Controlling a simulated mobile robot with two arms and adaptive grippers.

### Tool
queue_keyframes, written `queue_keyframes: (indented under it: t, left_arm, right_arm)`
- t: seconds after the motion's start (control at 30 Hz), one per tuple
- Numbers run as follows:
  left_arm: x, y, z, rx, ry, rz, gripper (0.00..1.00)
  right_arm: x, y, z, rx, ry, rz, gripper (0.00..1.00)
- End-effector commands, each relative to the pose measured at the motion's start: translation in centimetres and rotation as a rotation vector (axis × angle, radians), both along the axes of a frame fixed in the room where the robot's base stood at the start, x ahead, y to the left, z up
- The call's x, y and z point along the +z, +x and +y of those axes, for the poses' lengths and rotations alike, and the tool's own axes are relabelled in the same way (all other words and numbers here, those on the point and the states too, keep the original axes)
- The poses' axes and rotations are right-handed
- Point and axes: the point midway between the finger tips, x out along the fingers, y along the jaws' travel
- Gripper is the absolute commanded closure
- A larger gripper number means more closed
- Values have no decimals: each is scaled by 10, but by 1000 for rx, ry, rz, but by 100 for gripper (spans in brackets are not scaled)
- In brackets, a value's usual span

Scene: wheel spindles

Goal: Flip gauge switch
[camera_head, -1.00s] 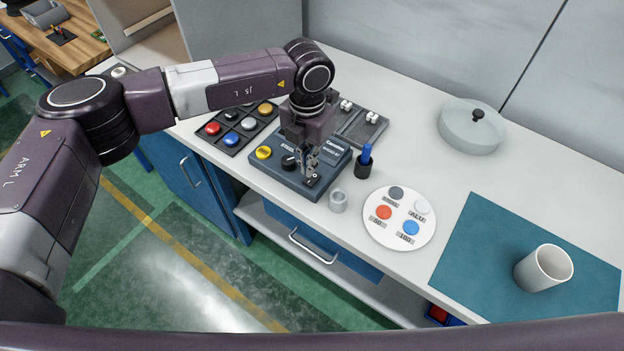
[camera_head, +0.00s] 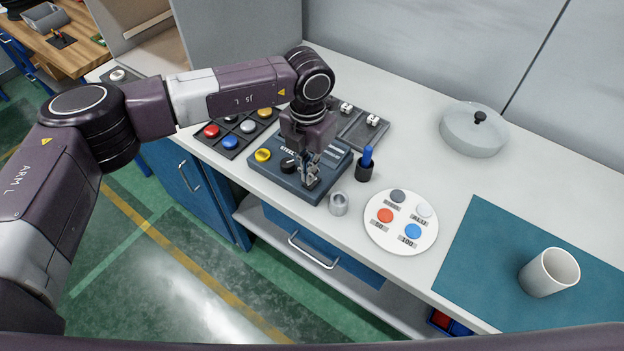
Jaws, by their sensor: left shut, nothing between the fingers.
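The gauge box (camera_head: 272,177) is a dark blue-grey block on the white bench. It carries a yellow button (camera_head: 262,155) at its left, a black knob (camera_head: 288,165) near the middle and partly readable lettering. My left gripper (camera_head: 309,184) points down over the front right part of the box, shut and empty, with its tips at or just above the top face. The switch itself is hidden behind the fingers, and I cannot tell whether they touch it. My right gripper is not in view.
A grey ring (camera_head: 338,204) and a black cup with a blue peg (camera_head: 366,164) stand close right of the box. A white disc (camera_head: 378,239) holds coloured buttons. A button tray (camera_head: 230,143) lies left.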

Motion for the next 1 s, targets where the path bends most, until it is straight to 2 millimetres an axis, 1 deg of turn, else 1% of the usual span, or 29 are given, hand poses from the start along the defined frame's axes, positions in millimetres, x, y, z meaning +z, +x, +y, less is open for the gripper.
queue_keyframes:
  t: [0.57,1.0]
  left_arm:
    - [0,0,0,0,0,0,100]
    - [-7,0,0,0,0,0,100]
  right_arm:
    - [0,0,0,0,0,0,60]
    - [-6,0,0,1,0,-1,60]
